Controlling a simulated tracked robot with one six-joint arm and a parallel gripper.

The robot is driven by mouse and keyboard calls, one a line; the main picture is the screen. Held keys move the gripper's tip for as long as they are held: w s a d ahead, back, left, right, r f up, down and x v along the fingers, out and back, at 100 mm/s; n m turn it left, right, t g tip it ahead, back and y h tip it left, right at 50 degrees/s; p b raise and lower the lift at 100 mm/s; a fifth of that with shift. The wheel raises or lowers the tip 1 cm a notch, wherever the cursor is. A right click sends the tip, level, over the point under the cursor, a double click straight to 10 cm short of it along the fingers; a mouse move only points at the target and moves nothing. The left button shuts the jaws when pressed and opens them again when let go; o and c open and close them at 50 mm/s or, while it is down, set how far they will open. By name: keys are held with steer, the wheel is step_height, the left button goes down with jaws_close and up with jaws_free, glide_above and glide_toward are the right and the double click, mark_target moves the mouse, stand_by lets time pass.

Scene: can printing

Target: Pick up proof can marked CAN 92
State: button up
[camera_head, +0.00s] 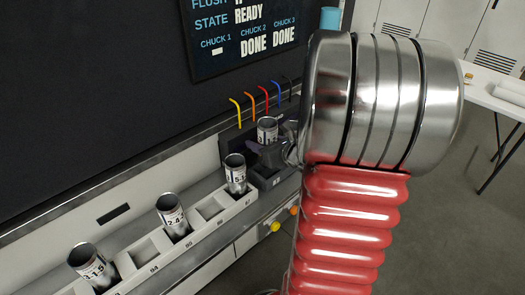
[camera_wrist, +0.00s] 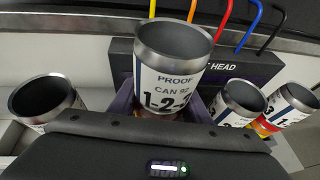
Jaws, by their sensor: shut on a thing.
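The proof can (camera_wrist: 173,85) fills the middle of the wrist view. It is a silver open-topped cylinder with a white label reading "PROOF", "CAN 92" and "1-2-" with the last digit cut off. My gripper (camera_wrist: 163,110) is shut on it, with dark purple jaws on both sides of its label. In the head view the can (camera_head: 267,128) stands roughly upright in my gripper (camera_head: 268,150), in front of the print head unit. Its lower end is hidden, so I cannot tell whether it touches anything below.
Other cans lean in a numbered white rack (camera_head: 212,208): one just left of my gripper (camera_head: 235,172), one in the middle (camera_head: 172,214), one nearest (camera_head: 92,266). Two labelled cans stand at right in the wrist view (camera_wrist: 240,103). Coloured tubes (camera_head: 254,98) rise behind. A screen (camera_head: 245,38) hangs above.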

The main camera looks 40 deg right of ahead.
steer(key=shift+r, duration=1.65)
